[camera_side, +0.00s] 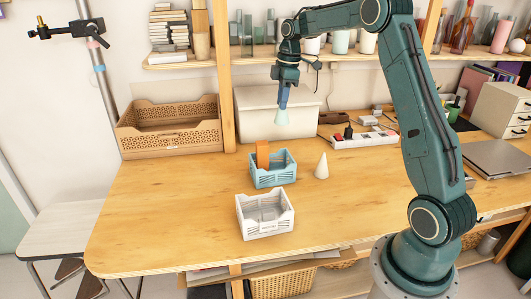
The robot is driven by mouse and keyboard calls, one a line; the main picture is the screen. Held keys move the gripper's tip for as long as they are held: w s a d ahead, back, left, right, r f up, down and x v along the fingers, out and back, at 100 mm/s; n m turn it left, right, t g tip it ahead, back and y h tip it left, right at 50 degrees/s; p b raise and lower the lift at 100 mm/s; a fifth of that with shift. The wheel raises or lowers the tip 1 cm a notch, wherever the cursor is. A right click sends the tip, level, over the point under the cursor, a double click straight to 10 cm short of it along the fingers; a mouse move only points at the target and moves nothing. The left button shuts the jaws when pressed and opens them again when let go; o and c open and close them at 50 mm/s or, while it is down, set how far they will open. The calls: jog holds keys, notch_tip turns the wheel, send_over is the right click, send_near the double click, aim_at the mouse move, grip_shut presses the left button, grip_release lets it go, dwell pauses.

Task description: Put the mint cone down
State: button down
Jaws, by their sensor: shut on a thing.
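The mint cone (282,117) hangs in the air with its wide end down, in front of the white box at the back of the table. My gripper (283,103) is shut on the upper part of the cone and points straight down. The cone is clear of the tabletop, above and behind the blue basket. The fingertips are small in this view and partly merge with the cone's narrow end.
A blue basket (274,178) holds an orange item (262,154). A white basket (265,222) stands in front. A white cone (321,166) stands right of the blue basket. A white box (252,120) and power strip (365,140) are behind.

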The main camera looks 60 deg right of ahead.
dwell(0.3)
jog(key=s+a, duration=0.3)
jog(key=a, duration=0.8)
jog(key=n, duration=0.1)
send_over(274, 194)
jog(key=s+a, duration=0.2)
jog(key=a, duration=0.1)
jog(key=shift+a+f, duration=0.1)
jog(key=shift+f, duration=9.75)
jog(key=shift+f, duration=0.1)
jog(key=c, duration=1.3)
grip_release()
jog(key=shift+o, duration=0.2)
